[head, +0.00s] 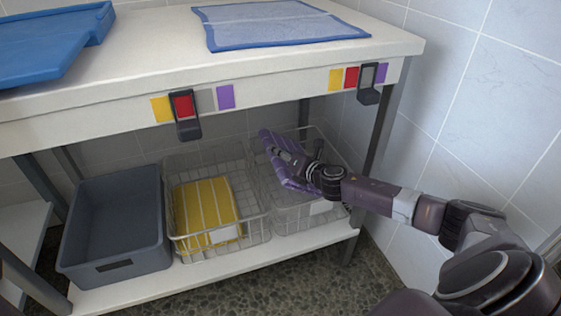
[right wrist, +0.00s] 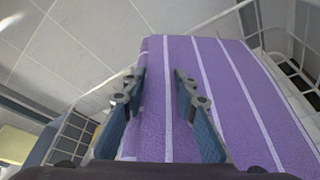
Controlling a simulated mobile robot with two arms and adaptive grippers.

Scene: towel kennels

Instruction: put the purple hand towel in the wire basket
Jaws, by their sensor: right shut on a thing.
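The purple hand towel (head: 268,141) has pale stripes. My right gripper (head: 287,163) is shut on it at the right-hand wire basket (head: 310,215) on the lower shelf. The gripper and forearm hide part of the towel and basket in the head view. In the right wrist view the striped towel (right wrist: 232,100) fills the middle, between and beyond the fingers of the gripper (right wrist: 158,88), with basket wires around it. I cannot tell whether the towel touches the basket floor. My left gripper is not in view.
A second wire basket (head: 262,233) to the left holds a yellow towel (head: 205,208). A grey bin (head: 115,262) stands farther left. The white tabletop (head: 160,48) overhangs the baskets, with dark clip holders (head: 188,128) on its edge. A table leg (head: 377,165) and tiled wall are at the right.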

